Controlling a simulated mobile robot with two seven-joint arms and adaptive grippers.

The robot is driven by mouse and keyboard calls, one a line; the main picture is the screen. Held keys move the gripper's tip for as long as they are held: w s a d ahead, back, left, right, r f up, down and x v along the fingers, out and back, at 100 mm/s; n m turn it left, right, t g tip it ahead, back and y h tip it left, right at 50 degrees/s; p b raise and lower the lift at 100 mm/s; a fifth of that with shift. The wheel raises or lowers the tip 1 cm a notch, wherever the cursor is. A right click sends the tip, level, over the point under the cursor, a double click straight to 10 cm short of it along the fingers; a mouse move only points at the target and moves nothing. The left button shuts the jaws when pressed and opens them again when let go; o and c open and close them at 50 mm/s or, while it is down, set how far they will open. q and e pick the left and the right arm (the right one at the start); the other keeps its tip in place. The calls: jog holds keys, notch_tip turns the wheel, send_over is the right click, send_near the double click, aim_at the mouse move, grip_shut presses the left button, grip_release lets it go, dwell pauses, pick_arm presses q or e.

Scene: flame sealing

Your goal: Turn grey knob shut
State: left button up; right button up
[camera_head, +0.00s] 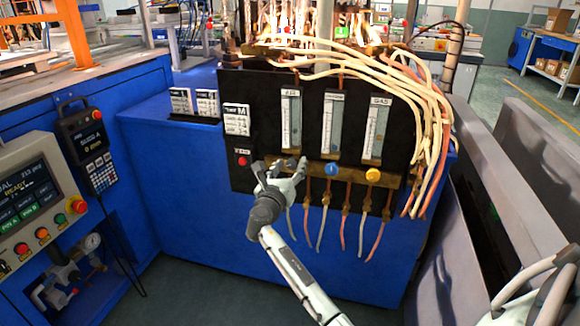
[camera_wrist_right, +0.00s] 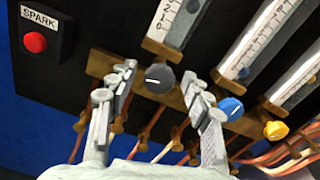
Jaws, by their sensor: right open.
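The grey knob (camera_wrist_right: 159,77) is dark grey with a pale line on its face. In the wrist view it sits on the brass bar below the leftmost flow tube, between my right gripper's spread fingers, with a visible gap on either side. My right gripper (camera_wrist_right: 158,88) is open and empty. In the head view the right gripper (camera_head: 287,168) is in front of the left end of the brass bar, where its fingers largely hide the grey knob. I cannot tell how far the knob is turned. My left gripper is not in view.
The blue knob (camera_head: 331,169) and yellow knob (camera_head: 373,175) are to the right on the same bar. A red SPARK button (camera_wrist_right: 35,42) is on the panel to the left. Thin hoses (camera_head: 345,215) hang below the bar. Pale cables (camera_head: 430,110) drape over the panel's right side.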

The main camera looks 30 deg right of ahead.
jog(key=c, duration=1.1)
jog(key=shift+c, duration=0.2)
jog(key=shift+m, duration=0.3)
